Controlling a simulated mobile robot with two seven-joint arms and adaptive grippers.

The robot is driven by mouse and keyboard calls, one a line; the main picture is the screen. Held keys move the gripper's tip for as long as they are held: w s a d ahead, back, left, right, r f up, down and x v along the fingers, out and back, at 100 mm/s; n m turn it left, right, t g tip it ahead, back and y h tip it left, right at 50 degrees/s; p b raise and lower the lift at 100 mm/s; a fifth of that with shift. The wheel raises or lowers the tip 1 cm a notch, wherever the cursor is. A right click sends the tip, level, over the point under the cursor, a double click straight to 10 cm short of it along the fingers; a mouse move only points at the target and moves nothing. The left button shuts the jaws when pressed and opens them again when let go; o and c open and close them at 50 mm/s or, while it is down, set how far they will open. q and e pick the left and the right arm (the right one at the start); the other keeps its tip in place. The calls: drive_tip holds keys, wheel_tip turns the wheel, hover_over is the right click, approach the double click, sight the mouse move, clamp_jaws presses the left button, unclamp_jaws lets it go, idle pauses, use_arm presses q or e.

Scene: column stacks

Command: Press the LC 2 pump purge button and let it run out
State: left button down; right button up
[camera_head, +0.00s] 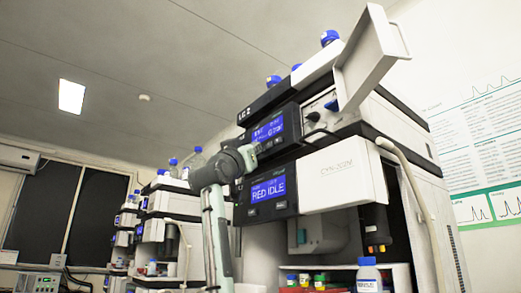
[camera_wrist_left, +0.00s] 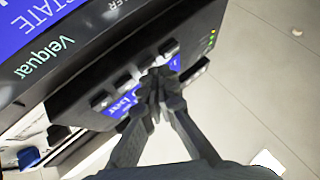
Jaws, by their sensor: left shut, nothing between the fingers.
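The LC 2 stack stands at centre right in the head view, with its "LC 2" label (camera_head: 244,114) at the upper left. The pump module has a blue display (camera_head: 268,130) with small text that I cannot read fully. My left gripper (camera_head: 254,152) is shut and empty, just below that display at the module's left front. In the left wrist view its closed fingertips (camera_wrist_left: 160,84) are at the dark front panel (camera_wrist_left: 75,85), over a row of small buttons (camera_wrist_left: 128,82). They partly hide a small blue display (camera_wrist_left: 122,103). Contact with a button cannot be told. My right gripper is not in view.
A lower display (camera_head: 268,190) reads "RED IDLE". A white flap (camera_head: 370,58) stands open at the stack's top, near blue-capped bottles (camera_head: 329,37). A beige curved tube (camera_head: 405,165) hangs at the right. Another stack (camera_head: 165,205) stands further back on the left.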

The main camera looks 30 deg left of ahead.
use_arm(q)
drive_tip(key=shift+w, duration=0.15)
idle(0.4)
drive_tip(key=shift+s+a+b, duration=0.25)
drive_tip(key=shift+s+b, duration=0.05)
drive_tip(key=shift+s, duration=0.5)
drive_tip(key=s, duration=0.1)
drive_tip(key=s+a+b, duration=0.1)
drive_tip(key=s, duration=0.1)
drive_tip(key=s+a, duration=0.1)
drive_tip(key=shift+s+b, duration=0.3)
idle(0.7)
